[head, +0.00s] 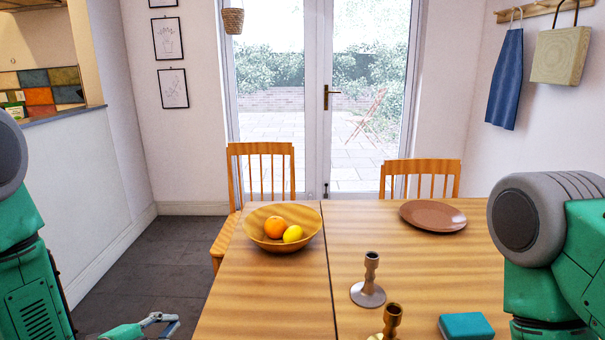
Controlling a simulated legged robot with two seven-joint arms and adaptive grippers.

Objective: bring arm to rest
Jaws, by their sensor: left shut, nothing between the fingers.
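My left gripper (160,322) shows at the bottom of the head view, left of the table's near left edge. Its fingers are shut with nothing held, and it is apart from the table. My left arm comes in along the left edge of the view. My right arm stands at the right edge, over the right side of the table. Its gripper is out of the frame.
The wooden table (270,295) holds a bowl (258,236) with an orange and a lemon, a brown plate (433,215), two candlesticks (368,290) (388,325) and a teal block (466,326). Two chairs (260,150) (420,166) stand behind. Dark floor (165,262) is clear at left.

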